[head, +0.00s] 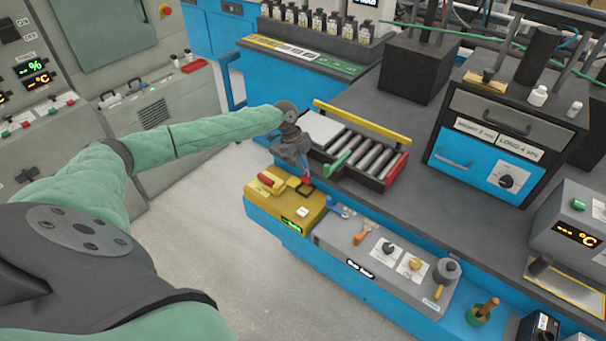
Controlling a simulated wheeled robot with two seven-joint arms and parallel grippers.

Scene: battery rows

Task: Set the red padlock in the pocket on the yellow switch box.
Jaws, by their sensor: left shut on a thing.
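The yellow switch box (284,213) sits at the front left corner of the bench. A red handle-like part (266,179) lies on its left top, and a dark square recess, which looks like the pocket, is at its right top. My left gripper (304,176) points down over the right rear of the box. It is shut on a small red thing, which looks like the red padlock (306,181), just above or at the dark recess. Whether the padlock touches the recess I cannot tell. The gripper hides most of it. My right gripper is not in view.
A tray of grey cylinders (368,157) with a yellow bar stands close behind my left gripper. A grey control panel (385,262) with knobs and small coloured items lies to the right of the box. The grey bench top (440,200) behind the panel is clear.

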